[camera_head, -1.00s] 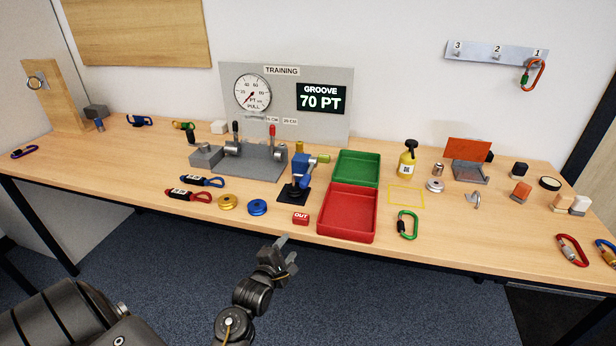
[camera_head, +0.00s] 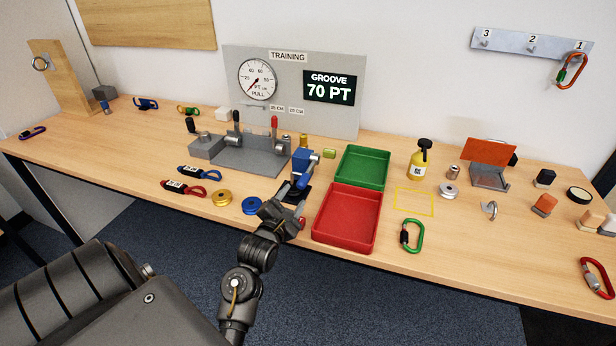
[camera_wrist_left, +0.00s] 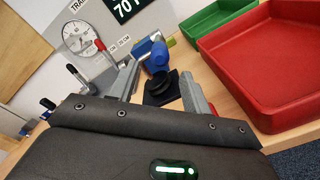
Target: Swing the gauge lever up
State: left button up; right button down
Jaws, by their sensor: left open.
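A blue device (camera_head: 302,163) with a yellow-green handle (camera_head: 329,154) stands on a black base left of the green tray; I cannot tell whether this handle is the gauge lever. The dial gauge (camera_head: 257,79) is on the panel behind. My left gripper (camera_head: 293,197) is open and empty, low in front of the blue device, partly hiding its base. In the left wrist view, the blue device (camera_wrist_left: 156,58) shows between the fingers, apart from them. My right gripper is out of view.
A red tray (camera_head: 347,218) lies close to the right of my left gripper, with a green tray (camera_head: 363,167) behind it. Blue (camera_head: 251,206) and yellow (camera_head: 221,198) discs lie to the left. A red block (camera_head: 301,222) is partly hidden by the gripper.

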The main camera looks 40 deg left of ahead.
aim_at(305, 179)
pick_arm(q)
jog(key=x, duration=0.2)
jog(key=shift+w+a+r, duration=0.15)
jog(key=shift+w+r, duration=0.1)
jog(key=p+x, duration=0.1)
jog(key=x, duration=0.5)
jog(key=shift+f+p, duration=0.2)
jog(key=shift+p, duration=0.1)
jog(key=shift+x, duration=0.8)
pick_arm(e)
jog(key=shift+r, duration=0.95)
pick_arm(q)
grip_shut()
